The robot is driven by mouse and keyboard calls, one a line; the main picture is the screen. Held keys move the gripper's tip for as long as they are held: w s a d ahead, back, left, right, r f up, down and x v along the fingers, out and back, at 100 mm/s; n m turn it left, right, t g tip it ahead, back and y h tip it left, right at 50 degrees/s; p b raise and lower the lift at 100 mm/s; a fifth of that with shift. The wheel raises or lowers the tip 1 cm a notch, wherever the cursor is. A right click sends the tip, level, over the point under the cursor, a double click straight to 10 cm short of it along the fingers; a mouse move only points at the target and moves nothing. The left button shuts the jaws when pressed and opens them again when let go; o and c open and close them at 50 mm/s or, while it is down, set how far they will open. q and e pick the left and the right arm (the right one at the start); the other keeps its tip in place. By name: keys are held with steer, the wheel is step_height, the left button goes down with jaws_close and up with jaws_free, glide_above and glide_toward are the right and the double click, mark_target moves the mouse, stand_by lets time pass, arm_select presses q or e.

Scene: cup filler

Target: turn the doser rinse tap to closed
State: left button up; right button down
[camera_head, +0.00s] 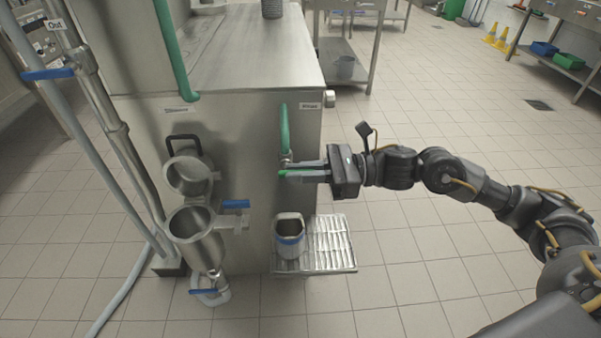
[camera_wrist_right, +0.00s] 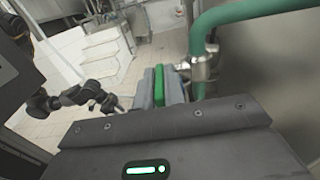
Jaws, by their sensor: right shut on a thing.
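The rinse tap's green lever handle (camera_head: 300,173) (camera_wrist_right: 158,86) is at the lower end of a green pipe (camera_head: 284,130) on the side of the steel cabinet. My right gripper (camera_head: 308,171) reaches in from the right and is shut on the handle. The handle looks roughly level in the head view and partly hidden by the fingers. In the right wrist view the gripper's grey fingers (camera_wrist_right: 161,87) flank the green handle. The steel valve body (camera_wrist_right: 205,66) stands just right of them, below the green pipe (camera_wrist_right: 240,17).
A steel jug with a blue band (camera_head: 290,239) stands on a slotted drip tray (camera_head: 330,243) below the tap. The cabinet wall (camera_head: 245,170) is close behind the tap. The tiled floor at right is open.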

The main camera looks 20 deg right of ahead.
steer(key=shift+r, duration=0.3)
steer(key=c, duration=1.5)
jaws_free()
steer(key=shift+f, duration=0.15)
